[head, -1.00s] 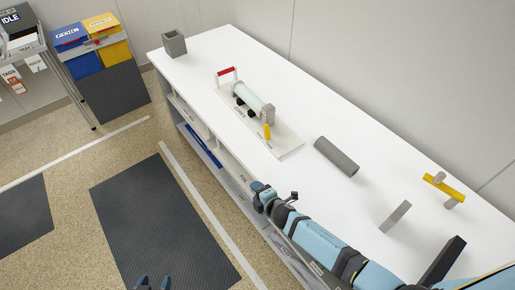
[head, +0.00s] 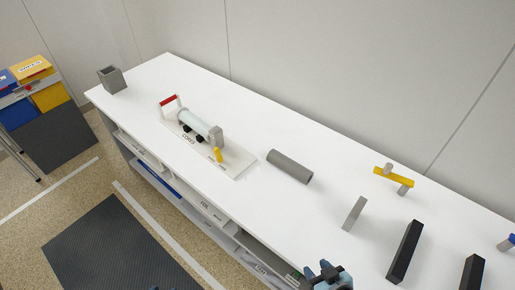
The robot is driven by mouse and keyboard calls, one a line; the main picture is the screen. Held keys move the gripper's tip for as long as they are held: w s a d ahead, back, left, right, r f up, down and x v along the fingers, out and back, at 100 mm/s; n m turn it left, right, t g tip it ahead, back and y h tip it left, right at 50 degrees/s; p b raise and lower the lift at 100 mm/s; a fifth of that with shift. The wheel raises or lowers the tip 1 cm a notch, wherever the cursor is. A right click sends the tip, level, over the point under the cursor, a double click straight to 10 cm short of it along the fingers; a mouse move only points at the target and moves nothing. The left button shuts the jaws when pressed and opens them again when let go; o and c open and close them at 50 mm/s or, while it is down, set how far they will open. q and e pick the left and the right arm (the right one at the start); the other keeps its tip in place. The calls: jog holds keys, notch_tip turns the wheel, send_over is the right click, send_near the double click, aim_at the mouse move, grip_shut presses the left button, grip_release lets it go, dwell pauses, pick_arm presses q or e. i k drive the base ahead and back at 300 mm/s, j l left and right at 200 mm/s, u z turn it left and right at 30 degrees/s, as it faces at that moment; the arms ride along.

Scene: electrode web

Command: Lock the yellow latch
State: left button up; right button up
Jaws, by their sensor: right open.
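The yellow latch (head: 218,155) is a small yellow tab at the near right end of a white fixture plate (head: 240,168) on the white table. It stands tilted beside a grey block that holds the end of a pale roller (head: 193,121). A red-topped handle (head: 169,100) stands at the plate's far left end. My right gripper (head: 326,270) is at the bottom edge of the head view, by the table's front edge, well apart from the latch. It is open and appears empty, and part of it is cut off. My left gripper is not in view.
A grey cylinder (head: 289,166) lies right of the fixture. Further right are a yellow bar on grey posts (head: 393,176), a grey slab (head: 354,213) and black blocks (head: 404,251). A grey open box (head: 112,80) stands at the far left. The table in front of the cylinder is clear.

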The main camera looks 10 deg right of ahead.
aim_at(218, 156)
jog(key=i+j+z, duration=0.1)
jog(key=z, duration=0.35)
jog(key=i+j+z, duration=0.1)
jog(key=z, duration=0.4)
jog(key=j+z, duration=0.25)
jog(key=z, duration=0.2)
jog(key=j+z, duration=0.75)
jog(key=j, duration=0.25)
jog(key=k+j+z, duration=0.15)
jog(key=j, duration=0.2)
jog(key=j+z, duration=0.15)
jog(key=j, duration=0.2)
jog(key=k+j+z, duration=0.15)
jog(key=j, duration=0.15)
jog(key=k+j, duration=0.1)
jog(key=j, duration=0.25)
jog(key=k+j+z, duration=0.1)
jog(key=j, duration=0.25)
jog(key=k+j, duration=0.15)
jog(key=j, duration=0.2)
